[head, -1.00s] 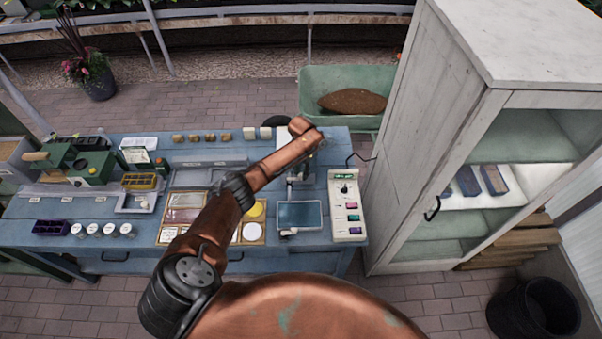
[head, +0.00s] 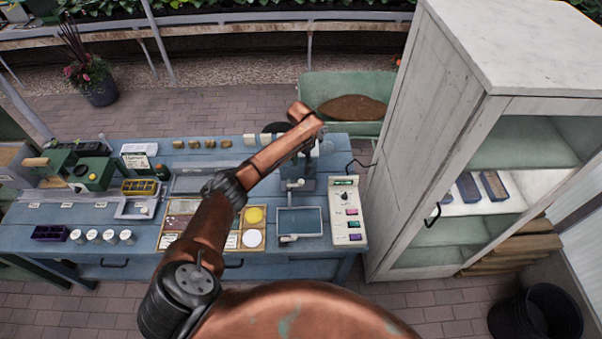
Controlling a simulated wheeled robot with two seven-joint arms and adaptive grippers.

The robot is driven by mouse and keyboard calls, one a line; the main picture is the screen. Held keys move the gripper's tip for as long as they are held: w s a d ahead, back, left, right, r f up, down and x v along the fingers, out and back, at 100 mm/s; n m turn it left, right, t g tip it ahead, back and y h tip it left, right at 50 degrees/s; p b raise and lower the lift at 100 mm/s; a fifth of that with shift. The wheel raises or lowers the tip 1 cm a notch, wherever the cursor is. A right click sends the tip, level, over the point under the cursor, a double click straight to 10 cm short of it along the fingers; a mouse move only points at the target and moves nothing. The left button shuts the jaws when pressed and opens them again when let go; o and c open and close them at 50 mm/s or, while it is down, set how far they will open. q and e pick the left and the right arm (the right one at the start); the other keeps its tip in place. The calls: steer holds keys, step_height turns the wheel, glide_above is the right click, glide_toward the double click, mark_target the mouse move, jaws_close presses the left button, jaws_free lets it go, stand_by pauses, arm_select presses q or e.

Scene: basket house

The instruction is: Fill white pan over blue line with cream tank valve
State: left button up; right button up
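A shallow rectangular pan (head: 300,222) with a pale rim and a blue-grey inside sits on the blue bench, just left of a cream panel. A pale valve-like fitting (head: 292,185) stands at its far edge, in front of a dark stand (head: 307,172). The cream tank cannot be made out; my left arm covers part of that area. No blue line can be made out at this size. My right gripper is not in view.
The cream panel (head: 346,212) with coloured buttons stands right of the pan. A tray with yellow and white discs (head: 254,238) lies left of it. A tall white cabinet (head: 430,150) bounds the bench on the right. A green wheelbarrow (head: 320,85) stands behind.

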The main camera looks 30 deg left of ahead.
arm_select(q)
step_height(320, 180, up, 3)
steer(key=shift+f, duration=0.2)
stand_by(0.4)
